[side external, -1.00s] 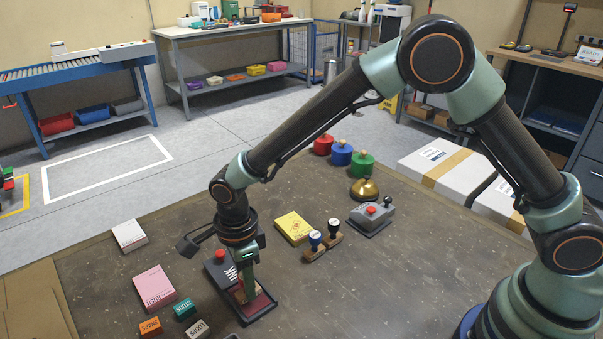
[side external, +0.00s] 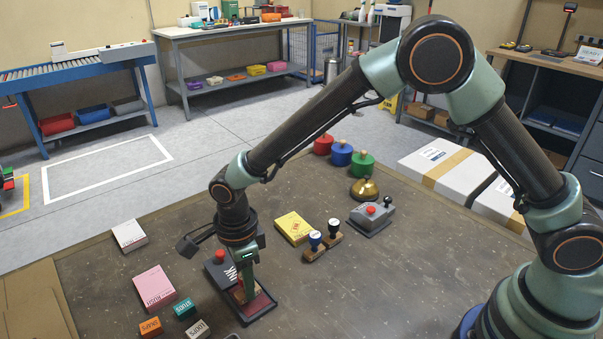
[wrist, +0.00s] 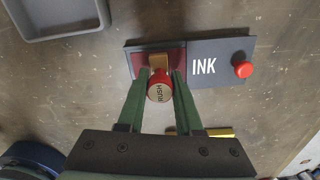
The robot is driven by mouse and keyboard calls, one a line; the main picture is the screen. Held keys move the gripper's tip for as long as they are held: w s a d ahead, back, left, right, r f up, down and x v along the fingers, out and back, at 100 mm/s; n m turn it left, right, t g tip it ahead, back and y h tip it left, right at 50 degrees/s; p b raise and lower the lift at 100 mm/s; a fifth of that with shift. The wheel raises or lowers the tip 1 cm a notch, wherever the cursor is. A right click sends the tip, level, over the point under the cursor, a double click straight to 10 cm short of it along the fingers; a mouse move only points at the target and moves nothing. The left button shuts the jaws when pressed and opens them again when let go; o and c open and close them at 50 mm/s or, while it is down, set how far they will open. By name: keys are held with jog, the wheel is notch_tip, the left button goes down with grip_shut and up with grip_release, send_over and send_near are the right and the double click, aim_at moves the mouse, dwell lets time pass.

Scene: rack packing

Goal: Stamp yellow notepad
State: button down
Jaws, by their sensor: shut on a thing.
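My gripper (wrist: 161,84) is shut on a stamp (wrist: 159,92) with a red round top marked RUSH and a wooden base. The stamp stands over the dark red pad (wrist: 141,60) of the ink pad, touching or very close to it; the exact contact is hidden. The ink pad's dark plate (wrist: 219,51) reads INK and has a red knob. In the side view my gripper (side external: 248,290) points down at the ink pad (side external: 262,309). The yellow notepad (side external: 293,228) lies flat behind and to the right of it, with a small red print on its cover.
Two stamps in a wooden holder (side external: 322,246) stand beside the notepad. A grey device with a red button (side external: 371,218) and a brass bell (side external: 364,190) are farther right. A pink pad (side external: 154,288), a white pad (side external: 129,235) and small labelled blocks (side external: 185,308) lie left.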

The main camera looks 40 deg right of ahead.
jog(key=shift+s, duration=0.1)
jog(key=shift+r, duration=3.45)
jog(key=w+d, duration=0.8)
jog(key=d, duration=0.1)
send_over(289, 220)
jog(key=shift+f, duration=2.75)
jog(key=shift+f, duration=0.55)
notch_tip(289, 220, up, 7)
